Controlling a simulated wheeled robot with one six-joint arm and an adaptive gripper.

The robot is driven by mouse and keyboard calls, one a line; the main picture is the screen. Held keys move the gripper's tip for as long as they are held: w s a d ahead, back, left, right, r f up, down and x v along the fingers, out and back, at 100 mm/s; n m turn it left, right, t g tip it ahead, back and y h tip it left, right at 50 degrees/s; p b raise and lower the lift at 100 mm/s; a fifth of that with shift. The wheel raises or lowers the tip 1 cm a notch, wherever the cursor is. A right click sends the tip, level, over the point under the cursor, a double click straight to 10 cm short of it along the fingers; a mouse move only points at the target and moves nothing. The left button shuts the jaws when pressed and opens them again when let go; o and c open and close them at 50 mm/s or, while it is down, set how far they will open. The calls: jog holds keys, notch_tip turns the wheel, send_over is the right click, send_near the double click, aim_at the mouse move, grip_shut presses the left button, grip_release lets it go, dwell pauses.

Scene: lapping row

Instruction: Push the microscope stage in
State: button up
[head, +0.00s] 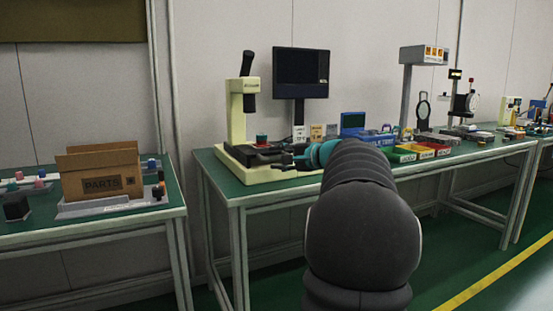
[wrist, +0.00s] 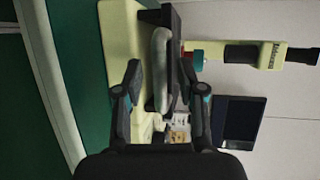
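The microscope (head: 241,100) is cream with a dark eyepiece tube and stands on the green bench. Its dark stage (head: 262,149) sits low over the cream base and carries a small red and teal piece (head: 262,138). My gripper (head: 287,160) is at the stage's right front side. In the wrist view the stage (wrist: 176,30) has a pale grey bar handle (wrist: 161,68) along its near edge. My gripper (wrist: 160,72) is open, with one finger on each side of the handle and visible gaps. Whether the palm touches the handle cannot be told.
A dark monitor (head: 301,73) stands behind the microscope on the right. Coloured bins (head: 402,153) and small boxes are farther right along the bench. A cardboard box (head: 101,172) is on a separate bench at left. Green floor is open in front.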

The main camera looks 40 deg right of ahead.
aim_at(261, 149)
jog(key=shift+w+a+f, duration=0.1)
jog(key=shift+w, duration=0.4)
grip_shut()
jog(key=w+d+p, duration=0.1)
jog(key=w, duration=0.2)
jog(key=w+d+p, duration=0.1)
jog(key=w, duration=0.3)
jog(key=w+p, duration=0.1)
jog(key=w, duration=0.3)
jog(key=shift+d+p, duration=0.3)
jog(key=shift+d, duration=0.1)
grip_release()
